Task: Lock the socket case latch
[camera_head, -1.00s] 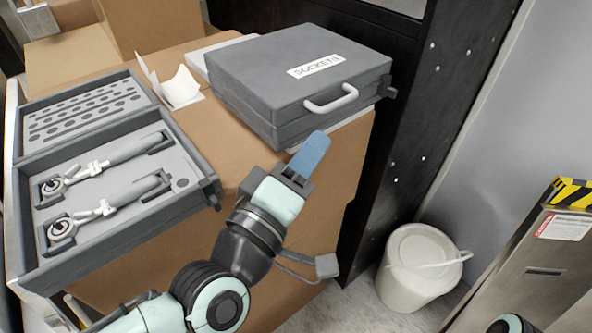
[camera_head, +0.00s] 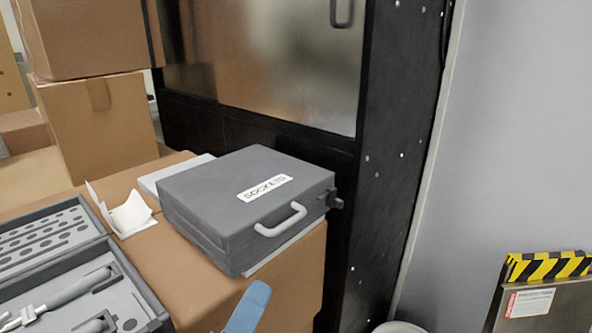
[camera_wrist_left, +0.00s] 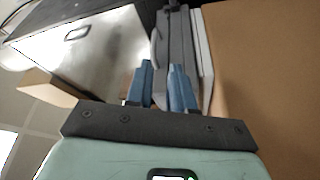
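The grey socket case (camera_head: 215,203), labelled SOCKETS, lies with its lid down on a cardboard box. Its light handle (camera_head: 281,220) is on the front side. A small dark piece (camera_head: 336,201) sticks out at its right end; I cannot tell whether this is the latch or how it is set. My left gripper (camera_head: 250,304) is in front of and below the case, with only a blue finger showing. In the left wrist view both blue fingers (camera_wrist_left: 163,88) are apart with nothing visibly held. The case (camera_wrist_left: 178,45) shows edge-on beyond them. My right gripper is out of view.
An open grey tool case (camera_head: 85,270) lies left of the socket case. A folded white paper (camera_head: 130,213) lies between them. A dark cabinet (camera_head: 390,150) stands behind and to the right. Stacked cardboard boxes (camera_head: 100,125) stand at the back left.

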